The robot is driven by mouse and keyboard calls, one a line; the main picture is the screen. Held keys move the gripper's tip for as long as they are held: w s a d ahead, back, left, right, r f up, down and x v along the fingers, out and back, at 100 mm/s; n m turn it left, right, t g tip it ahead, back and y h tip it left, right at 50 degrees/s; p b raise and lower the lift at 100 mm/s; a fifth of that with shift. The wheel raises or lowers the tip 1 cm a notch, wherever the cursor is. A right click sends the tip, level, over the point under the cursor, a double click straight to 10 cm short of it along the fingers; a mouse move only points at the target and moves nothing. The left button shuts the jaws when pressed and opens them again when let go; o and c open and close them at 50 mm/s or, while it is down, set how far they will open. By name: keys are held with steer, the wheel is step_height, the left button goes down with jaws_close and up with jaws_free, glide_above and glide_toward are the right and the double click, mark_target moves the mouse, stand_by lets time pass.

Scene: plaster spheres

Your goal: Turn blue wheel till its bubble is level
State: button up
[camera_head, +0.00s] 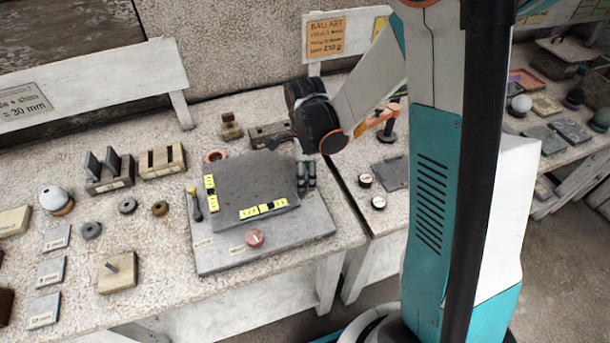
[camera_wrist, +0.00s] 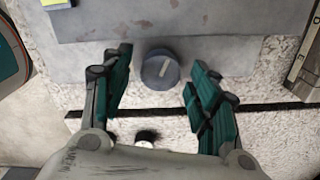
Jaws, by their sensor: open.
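The blue wheel (camera_wrist: 161,69) is a grey-blue round knob with a pale line across its top, on the grey base plate. In the wrist view it lies between and a little beyond the fingertips, apart from both. My gripper (camera_wrist: 158,80) is open and empty. In the head view my gripper (camera_head: 306,178) is over the right side of the grey base (camera_head: 222,262) and hides the blue wheel. Two yellow bubble vials, one at left (camera_head: 210,186) and one at front (camera_head: 263,210), sit on the dark upper plate (camera_head: 250,180). Their bubbles are too small to read.
Blocks and rings lie to the left. A gap separates this table from the right one, which bears a grey plate (camera_head: 391,172).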

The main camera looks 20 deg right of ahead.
steer(key=shift+f, duration=0.2)
steer(key=c, duration=1.1)
steer(key=n+b, duration=0.1)
steer(key=n, duration=0.4)
steer(key=shift+n, duration=0.3)
steer(key=n, duration=0.4)
steer(key=shift+w+n+b, duration=0.15)
steer(key=shift+n+b, duration=0.2)
steer(key=shift+n, duration=0.35)
